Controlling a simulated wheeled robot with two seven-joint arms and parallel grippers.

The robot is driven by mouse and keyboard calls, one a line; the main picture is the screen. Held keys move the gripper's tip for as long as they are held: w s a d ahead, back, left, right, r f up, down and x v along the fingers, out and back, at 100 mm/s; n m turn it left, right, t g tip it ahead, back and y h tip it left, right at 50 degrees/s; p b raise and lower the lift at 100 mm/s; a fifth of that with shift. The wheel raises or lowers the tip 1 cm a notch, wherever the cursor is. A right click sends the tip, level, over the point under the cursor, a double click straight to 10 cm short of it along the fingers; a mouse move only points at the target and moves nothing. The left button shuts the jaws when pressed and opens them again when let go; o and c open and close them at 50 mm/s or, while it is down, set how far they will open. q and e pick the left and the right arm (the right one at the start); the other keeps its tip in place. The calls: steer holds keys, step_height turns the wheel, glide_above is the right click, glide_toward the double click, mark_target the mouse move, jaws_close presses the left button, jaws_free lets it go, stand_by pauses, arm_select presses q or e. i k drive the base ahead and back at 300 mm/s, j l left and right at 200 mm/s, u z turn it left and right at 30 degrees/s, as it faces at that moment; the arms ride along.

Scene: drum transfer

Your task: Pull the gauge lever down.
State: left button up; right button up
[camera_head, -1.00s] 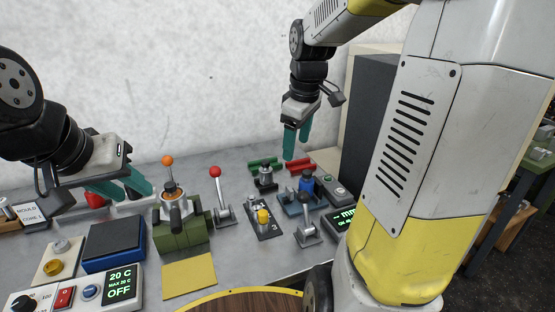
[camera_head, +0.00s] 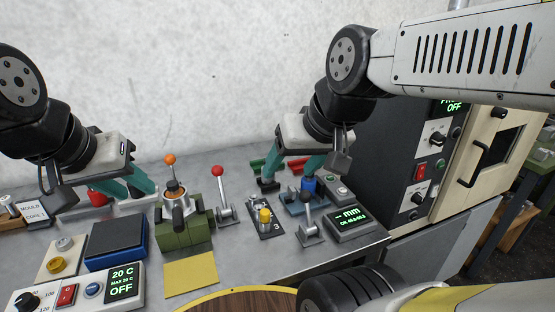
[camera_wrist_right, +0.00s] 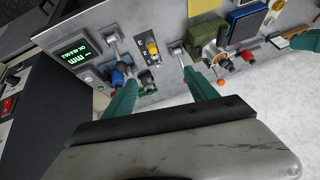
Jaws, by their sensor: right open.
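The display also shows in the right wrist view (camera_wrist_right: 72,52). In the right wrist view the two fingers (camera_wrist_right: 160,88) are wide apart. My left gripper (camera_head: 128,190) is at the left with its fingers apart, near a red part.
A red-ball lever (camera_head: 218,172) and an orange-ball lever on a green block (camera_head: 170,160) stand to the left. A plate with a yellow knob (camera_head: 265,215) lies between. A yellow pad (camera_head: 190,276) is at the front. A dark panelled machine (camera_head: 400,165) is at the right.

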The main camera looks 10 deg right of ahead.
mark_target(305, 196)
steer(key=j+z, duration=0.1)
steer(key=z, duration=0.75)
